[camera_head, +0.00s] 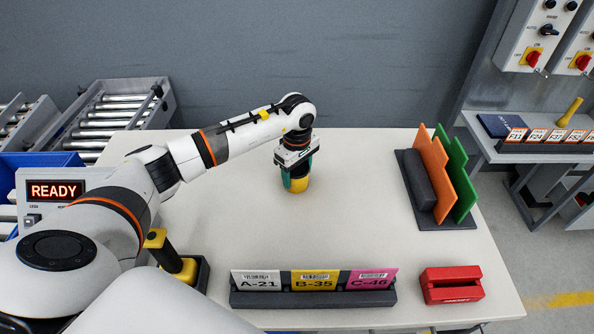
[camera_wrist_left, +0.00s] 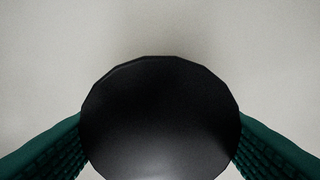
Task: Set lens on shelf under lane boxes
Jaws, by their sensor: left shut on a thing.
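My left gripper (camera_head: 297,172) is over the back middle of the pale table (camera_head: 240,215), pointing down. Its green fingers are shut on a round thing, likely the lens (camera_head: 297,186), whose lower part shows yellow-orange. In the left wrist view the lens (camera_wrist_left: 160,120) shows as a dark disc between both green fingers. I cannot tell whether its bottom touches the table. Whether these are the lane boxes is unclear. My right gripper is not in view.
A rack with orange and green panels (camera_head: 437,180) stands at the table's right. Label holders (camera_head: 314,298) and a red block (camera_head: 451,285) line the front. A yellow-handled tool (camera_head: 571,111) and blue book (camera_head: 503,125) lie on the shelf. A floor gap separates table and shelf.

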